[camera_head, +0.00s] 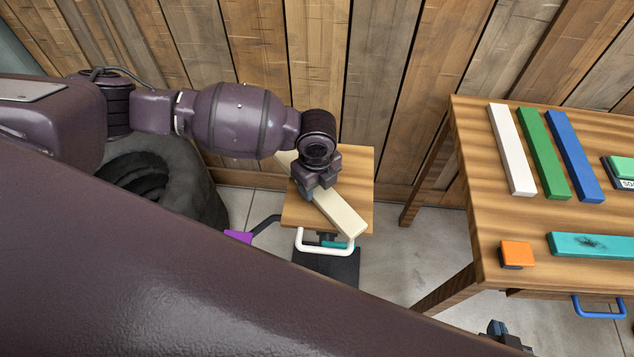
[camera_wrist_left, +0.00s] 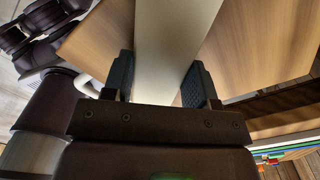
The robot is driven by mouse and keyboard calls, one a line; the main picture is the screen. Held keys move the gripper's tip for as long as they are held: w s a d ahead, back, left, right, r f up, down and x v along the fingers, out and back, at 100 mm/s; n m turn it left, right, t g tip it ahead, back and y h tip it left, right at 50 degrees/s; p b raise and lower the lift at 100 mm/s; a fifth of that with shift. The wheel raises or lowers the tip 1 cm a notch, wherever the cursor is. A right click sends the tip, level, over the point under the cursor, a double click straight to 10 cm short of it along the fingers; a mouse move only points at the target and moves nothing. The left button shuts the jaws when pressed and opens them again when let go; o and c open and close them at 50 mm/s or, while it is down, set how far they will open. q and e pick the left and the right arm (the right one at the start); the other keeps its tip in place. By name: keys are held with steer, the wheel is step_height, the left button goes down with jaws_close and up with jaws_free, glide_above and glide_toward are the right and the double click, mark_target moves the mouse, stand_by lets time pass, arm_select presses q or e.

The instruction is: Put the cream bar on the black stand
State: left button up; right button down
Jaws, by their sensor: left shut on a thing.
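The cream bar (camera_head: 342,214) lies diagonally over a small square wooden top (camera_head: 361,166) in the head view. My left gripper (camera_head: 317,192) is shut on it from above, near its middle. In the left wrist view the bar (camera_wrist_left: 172,45) runs between the two dark fingers of the left gripper (camera_wrist_left: 160,85). I cannot tell whether the bar touches the wooden top. A black base (camera_head: 343,266) shows below that top; I cannot tell whether it is the black stand. My right gripper (camera_head: 503,336) shows only partly at the bottom, and its jaws are unclear.
A larger wooden table (camera_head: 497,222) on the right holds white (camera_head: 511,150), green (camera_head: 543,152) and blue (camera_head: 575,156) bars, a teal bar (camera_head: 595,244) and an orange block (camera_head: 516,254). A white handle (camera_head: 325,250) fronts the small top. A plank wall stands close behind.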

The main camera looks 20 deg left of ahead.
arm_select(q)
steer(key=shift+f, duration=0.1)
steer(key=o, duration=1)
steer(key=shift+r, duration=0.2)
step_height(320, 180, up, 12)
steer(key=shift+f+p, duration=0.1)
steer(key=shift+p, duration=0.65)
arm_select(e)
steer(key=shift+r, duration=0.8)
steer(key=shift+w+r, duration=0.1)
steer(key=shift+w, duration=0.2)
